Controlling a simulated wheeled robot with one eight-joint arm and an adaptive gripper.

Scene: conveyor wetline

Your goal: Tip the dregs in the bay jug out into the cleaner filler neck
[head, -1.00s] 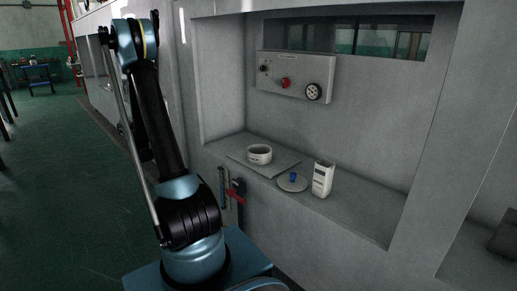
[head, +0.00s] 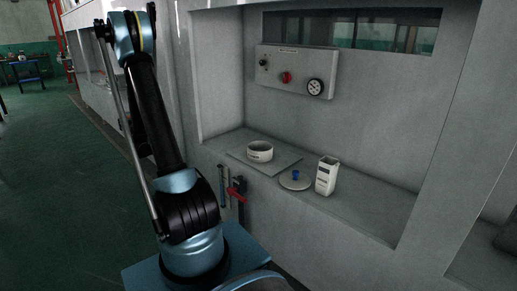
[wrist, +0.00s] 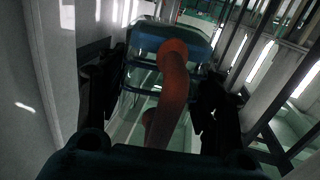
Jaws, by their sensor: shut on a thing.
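My gripper (wrist: 165,110) shows only in the wrist view, its dark fingers at either side of an orange-red curved handle. The handle belongs to a see-through jug (wrist: 160,38) with a bluish top, which I take to be the bay jug. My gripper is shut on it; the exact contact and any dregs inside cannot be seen. In the head view, a short white round collar (head: 260,153) with a dark label stands open on a grey plate in the wall bay. It may be the cleaner filler neck; the label is too small to read. The jug is apart from it.
A round pale lid (head: 294,181) with a blue knob lies right of the collar. A white open-topped box (head: 327,176) stands beside it. A control panel (head: 296,72) is on the bay's back wall. A red lever (head: 237,191) sticks out below the ledge. The ledge's right part is clear.

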